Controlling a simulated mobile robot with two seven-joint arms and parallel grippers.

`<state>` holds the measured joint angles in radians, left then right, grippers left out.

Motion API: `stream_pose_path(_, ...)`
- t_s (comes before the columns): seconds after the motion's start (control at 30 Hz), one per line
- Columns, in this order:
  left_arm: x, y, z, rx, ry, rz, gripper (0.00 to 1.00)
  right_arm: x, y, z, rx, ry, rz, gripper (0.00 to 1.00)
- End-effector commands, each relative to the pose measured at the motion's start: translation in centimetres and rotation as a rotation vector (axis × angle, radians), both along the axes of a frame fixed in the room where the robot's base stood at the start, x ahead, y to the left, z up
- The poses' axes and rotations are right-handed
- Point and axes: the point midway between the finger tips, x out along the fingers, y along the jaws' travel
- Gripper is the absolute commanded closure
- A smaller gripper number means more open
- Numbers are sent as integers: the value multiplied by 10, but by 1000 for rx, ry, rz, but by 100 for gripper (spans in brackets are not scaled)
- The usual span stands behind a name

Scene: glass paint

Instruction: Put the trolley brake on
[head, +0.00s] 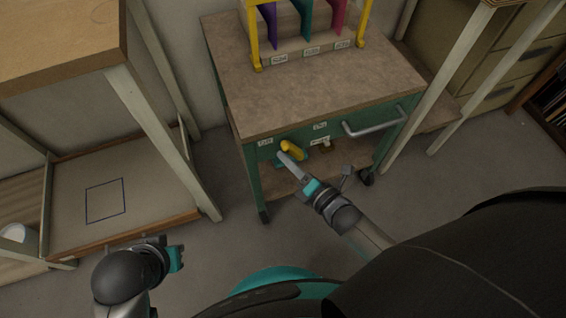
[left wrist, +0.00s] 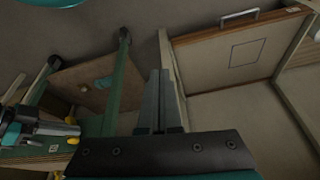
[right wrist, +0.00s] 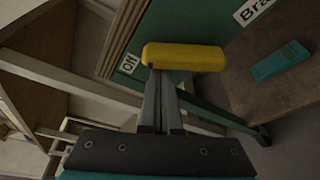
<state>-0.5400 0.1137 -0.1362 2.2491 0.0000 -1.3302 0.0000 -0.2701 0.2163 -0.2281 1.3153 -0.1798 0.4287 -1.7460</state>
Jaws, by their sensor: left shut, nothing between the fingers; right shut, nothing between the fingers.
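The trolley (head: 245,163) is green with a brown top. A yellow brake lever (head: 293,149) is on its front, at the left below the top, and points toward the left label. In the right wrist view the lever (right wrist: 185,57) lies by a label reading "Off" (right wrist: 129,65); another label starting "Bra" (right wrist: 252,10) is partly cut off. My right gripper (head: 283,157) is shut and empty, its tips right at the lever; I cannot tell whether they touch. My left gripper (head: 176,257) is shut and empty, low at the left, away from the trolley.
A rack with coloured dividers (head: 312,45) stands on the trolley. A grey push handle (head: 375,122) sticks out at its front right. A table with a lower shelf (head: 150,205) stands at the left. Clear floor (head: 225,225) lies between it and the trolley.

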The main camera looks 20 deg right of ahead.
Motion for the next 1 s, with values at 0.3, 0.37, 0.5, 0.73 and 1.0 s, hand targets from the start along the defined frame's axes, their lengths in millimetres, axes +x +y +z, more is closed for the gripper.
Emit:
stream_pose_path(0.3, 0, -1, -1, 0, 3, 0, 100, 1, -14, 9, 301, 10, -1, 100)
stream_pose_path(0.37, 1, -1, 4, -2, -7, -1, 100, 1, -17, 11, 358, 12, -1, 100)
stream_pose_path(0.5, 1, 1, 19, -2, -28, 1, 100, 1, -23, 13, 488, 16, 0, 100)
stream_pose_path(0.73, -1, 1, 31, -5, -45, 1, 100, 1, -33, 16, 676, 23, -2, 100)
stream_pose_path(1.0, -2, 1, 38, -5, -53, 2, 100, 1, -41, 18, 768, 27, -1, 100)
